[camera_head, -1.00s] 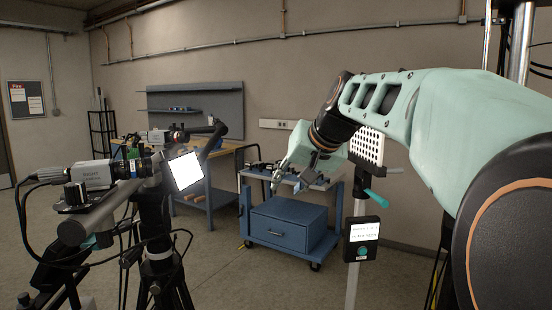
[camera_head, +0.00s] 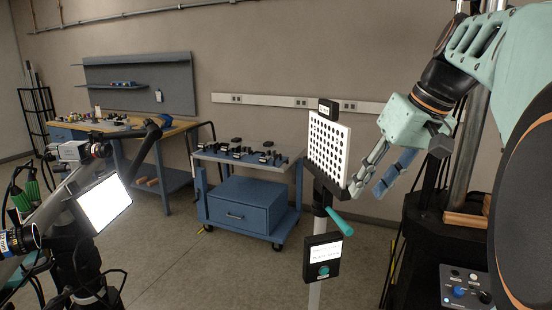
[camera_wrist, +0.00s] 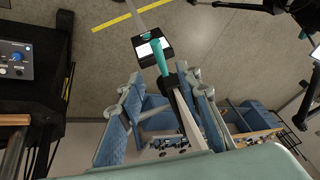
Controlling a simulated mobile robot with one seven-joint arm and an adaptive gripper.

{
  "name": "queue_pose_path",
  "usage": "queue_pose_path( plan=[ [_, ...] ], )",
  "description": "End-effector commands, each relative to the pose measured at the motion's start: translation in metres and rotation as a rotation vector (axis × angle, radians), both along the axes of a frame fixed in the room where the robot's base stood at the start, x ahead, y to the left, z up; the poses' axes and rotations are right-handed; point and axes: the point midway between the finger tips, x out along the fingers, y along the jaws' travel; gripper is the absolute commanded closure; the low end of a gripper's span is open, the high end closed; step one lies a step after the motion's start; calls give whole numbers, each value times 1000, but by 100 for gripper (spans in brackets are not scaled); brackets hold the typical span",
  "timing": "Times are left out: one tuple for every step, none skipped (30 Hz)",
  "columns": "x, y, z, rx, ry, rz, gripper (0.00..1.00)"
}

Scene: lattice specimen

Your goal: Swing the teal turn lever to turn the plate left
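The white plate with a grid of black dots (camera_head: 328,145) stands upright on a post, right of centre in the head view. In the wrist view the plate (camera_wrist: 186,118) shows nearly edge-on. The teal turn lever (camera_head: 339,221) sticks out below the plate, slanting down to the right. The lever (camera_wrist: 159,57) also shows in the wrist view, ahead of the fingertips. My gripper (camera_head: 367,190) is to the right of the plate, a little above the lever. Its fingers are spread and empty. In the wrist view my gripper (camera_wrist: 164,92) shows a wide gap in line with the lever's base.
A black box with a label and green button (camera_head: 322,257) is on the post below the lever. A blue cart (camera_head: 250,205) stands behind left. A camera rig with a bright white panel (camera_head: 104,203) is at left. A control box (camera_head: 466,290) is at lower right.

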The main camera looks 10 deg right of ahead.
Motion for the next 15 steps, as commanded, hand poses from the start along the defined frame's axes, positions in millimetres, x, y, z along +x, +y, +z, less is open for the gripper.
queue_pose_path(
  plan=[
    [-3,-1,3,2,4,4,68],
    [-4,-1,3,2,7,8,68],
    [-4,-1,2,3,9,12,68],
    [-4,0,1,3,10,14,68],
    [-4,0,-1,3,11,14,68],
    [-3,1,-5,4,12,15,68],
    [-2,2,-8,4,12,15,68],
    [0,3,-12,5,12,15,68],
    [2,4,-17,5,13,15,68],
    [4,6,-22,5,13,15,68],
    [6,7,-27,5,13,15,68],
    [9,8,-33,5,13,15,68],
    [11,10,-39,5,14,14,68],
    [13,11,-44,5,13,14,68],
    [15,12,-51,5,14,14,68]
  ],
)
